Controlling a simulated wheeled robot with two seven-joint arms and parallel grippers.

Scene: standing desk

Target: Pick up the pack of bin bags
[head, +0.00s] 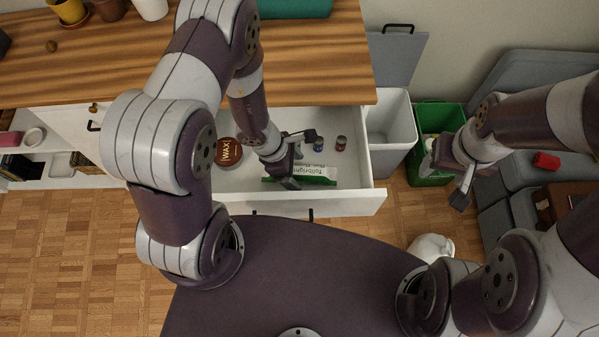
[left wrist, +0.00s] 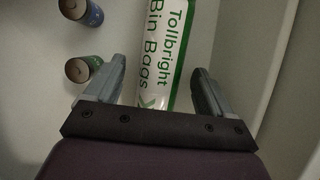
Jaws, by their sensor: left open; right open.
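The pack of bin bags is a white and green roll reading "Tollbright Bin Bags" (left wrist: 165,50). In the head view the pack (head: 313,172) lies in the open white drawer, near its front wall. My left gripper (head: 298,160) is inside the drawer at the left part of the pack, which it partly hides. In the left wrist view my left gripper (left wrist: 160,85) is open, with its fingers on either side of the pack; I cannot tell whether they touch it. My right gripper (head: 444,182) is open and empty, over by the green bin.
A grey-white bin (head: 392,130) and a green crate (head: 437,115) stand to the right. The wooden desk top (head: 330,70) overhangs the drawer's back.

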